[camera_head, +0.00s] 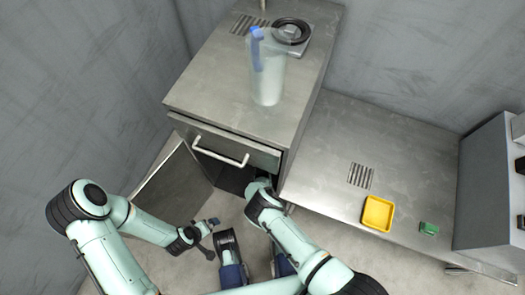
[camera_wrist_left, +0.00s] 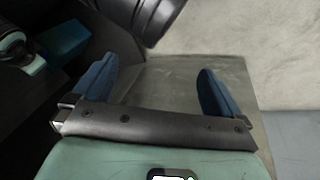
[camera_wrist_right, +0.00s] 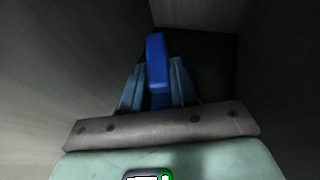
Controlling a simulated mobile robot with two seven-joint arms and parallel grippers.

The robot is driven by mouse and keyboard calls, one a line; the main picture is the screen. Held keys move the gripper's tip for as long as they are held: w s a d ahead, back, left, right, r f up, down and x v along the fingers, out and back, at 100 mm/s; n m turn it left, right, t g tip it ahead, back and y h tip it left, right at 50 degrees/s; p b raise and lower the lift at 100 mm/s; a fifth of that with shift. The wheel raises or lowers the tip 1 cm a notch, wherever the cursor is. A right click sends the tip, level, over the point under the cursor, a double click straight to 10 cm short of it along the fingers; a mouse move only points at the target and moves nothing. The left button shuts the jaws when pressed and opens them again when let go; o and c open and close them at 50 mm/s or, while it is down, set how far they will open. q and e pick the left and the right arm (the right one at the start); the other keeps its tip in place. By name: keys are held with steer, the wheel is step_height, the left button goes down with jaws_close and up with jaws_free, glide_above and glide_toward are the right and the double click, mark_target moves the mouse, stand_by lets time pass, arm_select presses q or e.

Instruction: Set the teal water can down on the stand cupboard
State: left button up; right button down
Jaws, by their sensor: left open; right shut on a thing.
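The stand cupboard (camera_head: 215,85) is a grey metal unit with a drawer front (camera_head: 222,143) and an open lower compartment. My right arm reaches into that compartment, and its gripper tips are hidden in the head view. In the right wrist view my right gripper (camera_wrist_right: 153,88) is shut on a bright blue upright piece (camera_wrist_right: 156,60), inside a dark space. The rest of the held thing is hidden, and I cannot confirm it is the teal water can. My left gripper (camera_head: 207,225) is open and empty near the open cupboard door (camera_head: 175,185).
A clear pitcher (camera_head: 267,85) with a blue handle stands on the cupboard top, before a plate with a black ring (camera_head: 292,30). The lower counter (camera_head: 335,150) at right holds a yellow tray (camera_head: 378,213) and a green block (camera_head: 429,228). The cupboard top's left side is clear.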

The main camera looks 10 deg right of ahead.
steer(key=shift+w+f, duration=0.1)
steer(key=shift+f, duration=0.25)
steer(key=shift+f+b, duration=0.5)
steer(key=shift+b, duration=0.05)
step_height(320, 180, down, 2)
steer(key=shift+b, duration=0.6)
arm_select(q)
steer(key=shift+g, duration=0.4)
steer(key=f, duration=0.1)
steer(key=s+f, duration=0.1)
steer(key=a+f, duration=0.1)
steer(key=shift+s+a+f, duration=0.1)
steer(key=shift+s+f, duration=0.25)
steer(key=shift+s, duration=0.05)
arm_select(e)
steer(key=shift+r, duration=0.1)
steer(key=shift+f, duration=0.2)
steer(key=c, duration=0.9)
jaws_free()
steer(key=shift+f, duration=0.1)
arm_select(q)
steer(key=shift+s+f, duration=0.25)
